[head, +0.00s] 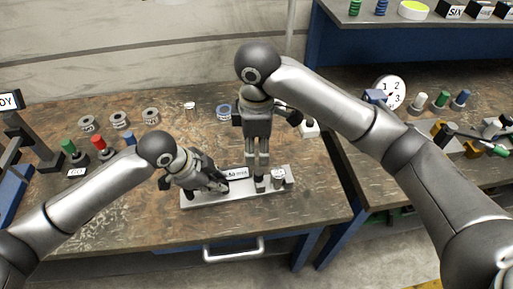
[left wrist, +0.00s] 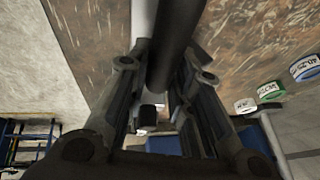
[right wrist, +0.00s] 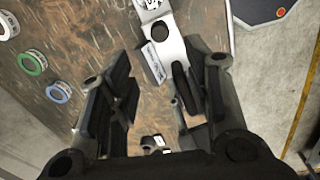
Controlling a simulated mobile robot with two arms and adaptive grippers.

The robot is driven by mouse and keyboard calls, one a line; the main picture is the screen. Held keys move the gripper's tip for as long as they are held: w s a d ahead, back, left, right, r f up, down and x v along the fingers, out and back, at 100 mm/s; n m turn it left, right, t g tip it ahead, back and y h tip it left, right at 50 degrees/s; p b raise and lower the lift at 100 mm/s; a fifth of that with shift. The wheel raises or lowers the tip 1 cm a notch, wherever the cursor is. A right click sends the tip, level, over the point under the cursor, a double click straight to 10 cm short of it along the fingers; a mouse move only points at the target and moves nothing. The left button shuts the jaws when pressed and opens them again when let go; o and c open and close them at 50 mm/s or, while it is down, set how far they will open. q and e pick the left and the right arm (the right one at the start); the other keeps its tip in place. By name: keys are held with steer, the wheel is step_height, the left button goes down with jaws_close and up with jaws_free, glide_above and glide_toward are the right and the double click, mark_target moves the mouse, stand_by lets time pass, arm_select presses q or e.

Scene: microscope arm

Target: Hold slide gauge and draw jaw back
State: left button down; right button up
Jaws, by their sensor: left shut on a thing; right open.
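The slide gauge (head: 200,200), a long pale metal bar with a white label (head: 236,173), lies on the front part of the wooden bench. My left gripper (head: 223,186) is at its left part, shut on a dark round piece (left wrist: 172,50) that fills the space between the fingers in the left wrist view. My right gripper (head: 260,183) points down over the right part of the gauge, open. A short metal cylinder (head: 278,177) and a grey end block (head: 289,172) stand to its right. The right wrist view shows the gauge bar (right wrist: 172,48) beyond the open fingers. I cannot tell which piece is the jaw.
A drawer handle (head: 233,252) sticks out in front. A second bench with a dial (head: 390,91) is right, past a gap.

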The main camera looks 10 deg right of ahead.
mark_target(259, 171)
steer(key=f+n, duration=0.1)
steer(key=f, duration=0.2)
steer(key=f+n, duration=0.2)
steer(key=f, duration=0.2)
steer(key=f+n, duration=0.1)
steer(key=f, duration=0.3)
steer(key=shift+w+d+f, duration=0.25)
steer(key=shift+w+d, duration=0.05)
steer(key=shift+d, duration=0.05)
steer(key=shift+c, duration=0.5)
jaws_close()
